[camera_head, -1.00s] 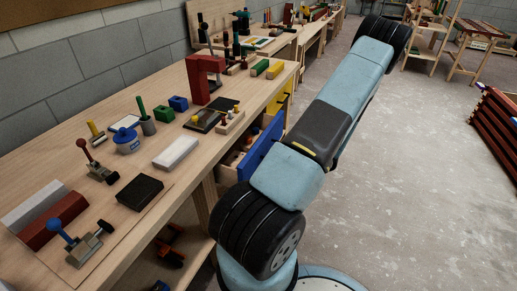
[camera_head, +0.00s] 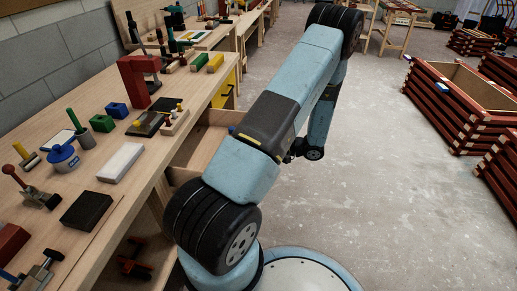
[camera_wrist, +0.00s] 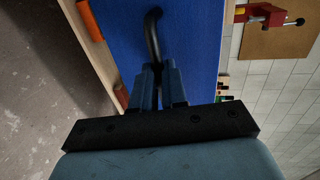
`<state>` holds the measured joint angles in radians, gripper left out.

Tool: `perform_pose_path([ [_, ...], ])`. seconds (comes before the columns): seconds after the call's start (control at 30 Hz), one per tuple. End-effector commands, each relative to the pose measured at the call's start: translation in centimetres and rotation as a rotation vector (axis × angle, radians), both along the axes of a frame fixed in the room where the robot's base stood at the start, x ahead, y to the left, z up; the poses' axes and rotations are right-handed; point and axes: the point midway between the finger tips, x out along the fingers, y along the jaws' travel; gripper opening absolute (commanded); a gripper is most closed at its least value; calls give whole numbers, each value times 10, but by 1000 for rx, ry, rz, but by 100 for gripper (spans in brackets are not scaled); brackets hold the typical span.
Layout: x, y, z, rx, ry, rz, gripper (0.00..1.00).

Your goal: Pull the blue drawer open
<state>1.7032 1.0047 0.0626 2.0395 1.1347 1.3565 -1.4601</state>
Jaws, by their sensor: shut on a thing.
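The blue drawer's front (camera_wrist: 200,35) fills the middle of the wrist view, with a dark curved handle (camera_wrist: 152,32) on it. My gripper (camera_wrist: 159,75) is shut on this handle. In the head view the drawer stands out from the bench, and its pale wooden box (camera_head: 203,145) shows beside my arm. My arm hides most of the blue front and the gripper there.
The wooden workbench (camera_head: 120,185) on the left carries a red clamp-like frame (camera_head: 137,82), a white block (camera_head: 121,162) and several tools. A yellow drawer (camera_head: 224,90) is farther along. Stacked red-and-wood crates (camera_head: 455,105) stand at right. The floor between is clear.

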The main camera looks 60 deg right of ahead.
Motion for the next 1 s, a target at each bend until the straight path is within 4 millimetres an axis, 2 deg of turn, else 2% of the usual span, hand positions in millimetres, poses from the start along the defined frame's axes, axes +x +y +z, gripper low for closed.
perform_pose_path([
  [0.17, -1, 2, -4, 3, 8, 0, 0],
  [0.2, -1, 2, -4, 3, 8, 1, 13],
  [0.47, -1, 1, -2, 2, 5, 0, 37],
  [0.77, -3, -1, 0, 0, 2, 0, 37],
  [0.87, -11, -4, 1, 0, 2, -2, 37],
  [1.0, -33, -11, 6, -1, 4, -4, 37],
])
